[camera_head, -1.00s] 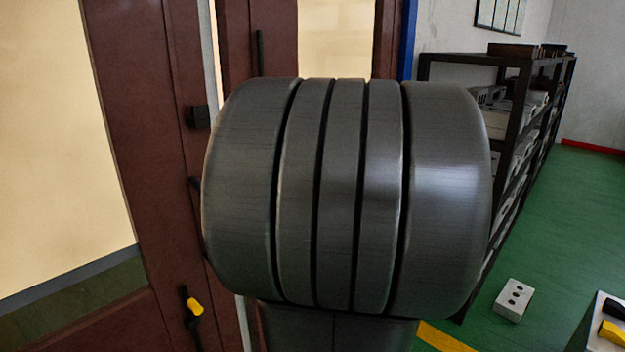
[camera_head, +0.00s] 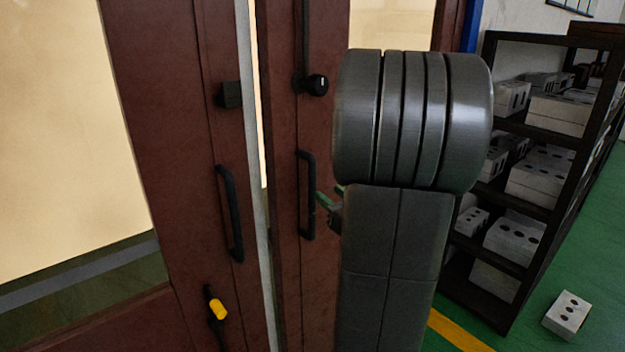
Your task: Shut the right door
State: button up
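The right door (camera_head: 284,215) is a dark red-brown leaf with a glazed upper part. A narrow bright gap shows between it and the left door (camera_head: 192,170), so it stands slightly ajar. Its black handle (camera_head: 304,195) is upright near its left edge, with a round black lock knob (camera_head: 316,84) above. My gripper (camera_head: 326,203) shows only as a small greenish finger beside the right door's handle. The rest of it is hidden behind my grey arm, which covers much of the right door. I cannot tell whether the finger touches the handle or the door.
The left door has its own black handle (camera_head: 230,213) and a yellow-tipped lever (camera_head: 218,309). A dark shelf rack (camera_head: 520,130) with white blocks stands close on the right. A white block (camera_head: 567,314) lies on the green floor (camera_head: 515,335).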

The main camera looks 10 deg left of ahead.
aim_at(314, 182)
jog(key=p+x, duration=0.1)
jog(key=x, duration=0.8)
jog(key=shift+c, duration=0.2)
grip_shut()
